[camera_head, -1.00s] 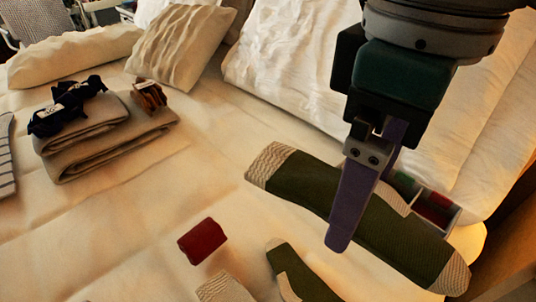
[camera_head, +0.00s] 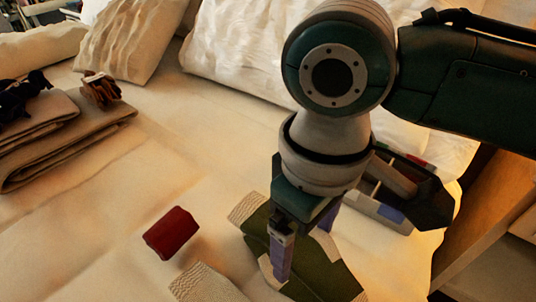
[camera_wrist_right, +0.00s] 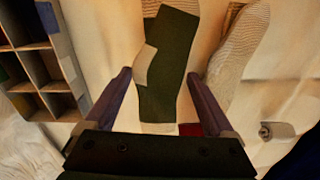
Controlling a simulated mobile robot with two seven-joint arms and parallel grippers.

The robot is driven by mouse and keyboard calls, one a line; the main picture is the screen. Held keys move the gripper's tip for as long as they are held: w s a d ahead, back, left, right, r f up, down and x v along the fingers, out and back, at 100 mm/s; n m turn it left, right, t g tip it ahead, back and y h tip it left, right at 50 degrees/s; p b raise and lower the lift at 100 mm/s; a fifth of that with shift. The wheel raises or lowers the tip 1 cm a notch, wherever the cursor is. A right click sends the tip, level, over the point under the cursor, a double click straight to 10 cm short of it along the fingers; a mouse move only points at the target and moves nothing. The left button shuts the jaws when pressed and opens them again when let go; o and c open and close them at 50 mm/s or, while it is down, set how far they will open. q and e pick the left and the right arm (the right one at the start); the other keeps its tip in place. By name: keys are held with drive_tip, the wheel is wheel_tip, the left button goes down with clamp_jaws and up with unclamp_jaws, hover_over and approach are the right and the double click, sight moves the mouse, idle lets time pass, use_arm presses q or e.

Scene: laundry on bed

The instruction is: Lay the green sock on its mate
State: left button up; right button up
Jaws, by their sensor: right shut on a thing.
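My right gripper (camera_head: 301,246) points down with its purple fingers shut on a dark green sock (camera_head: 259,222) with a ribbed cream cuff. The held sock is above or on its mate, a matching green sock whose cream heel patch (camera_head: 269,270) shows beside the near finger. The two overlap, and I cannot tell whether they touch. In the right wrist view, green fabric (camera_wrist_right: 168,65) with a cream patch lies between the fingers of the right gripper (camera_wrist_right: 158,85). The mate is partly hidden by the held sock and fingers. My left gripper is out of view.
A dark red rolled item (camera_head: 171,232) and a cream ribbed sock (camera_head: 203,284) lie left of the green socks. A compartment box (camera_wrist_right: 63,88) stands to the right in the head view. Folded towels (camera_head: 60,143) and pillows (camera_head: 127,38) are farther back.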

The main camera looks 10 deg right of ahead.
sight(304, 246)
drive_tip(key=shift+f+b, duration=0.7)
drive_tip(key=shift+f, duration=1.25)
drive_tip(key=shift+f, duration=0.1)
drive_tip(key=o, duration=1)
